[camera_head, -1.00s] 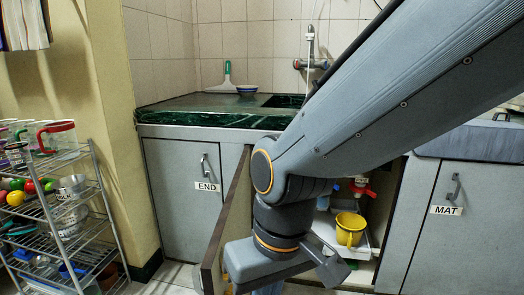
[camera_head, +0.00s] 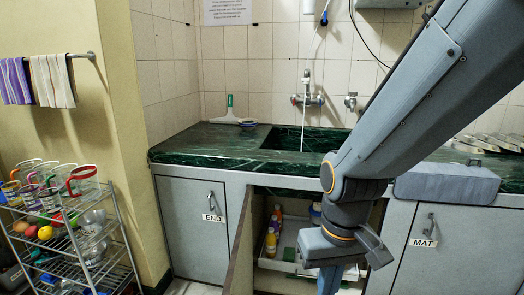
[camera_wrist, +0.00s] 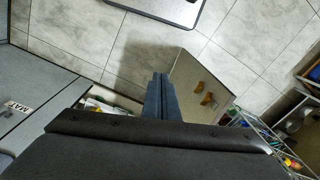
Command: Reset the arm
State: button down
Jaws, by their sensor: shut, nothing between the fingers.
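My arm reaches in from the upper right of the head view and bends down in front of the open cabinet under the sink. My gripper (camera_wrist: 160,80) points at the tiled floor in the wrist view, its two dark blue fingers together and empty. In the head view the gripper (camera_head: 330,280) shows only partly at the lower edge.
Inside the cabinet are a white tray (camera_head: 280,268) and a yellow container (camera_head: 270,245). A green marble counter with a sink (camera_head: 305,139) is above. Closed doors labelled END (camera_head: 190,235) and MAT (camera_head: 440,250) flank the opening. A wire rack (camera_head: 118,240) stands left.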

jog(key=s+d+r+m+p, duration=0.1)
jog(key=s+d+r+p, duration=0.1)
jog(key=d+r+p, duration=0.5)
jog(key=shift+r+m+h+p, duration=0.35)
jog(key=shift+r+p, duration=0.3)
jog(key=shift+p, duration=0.5)
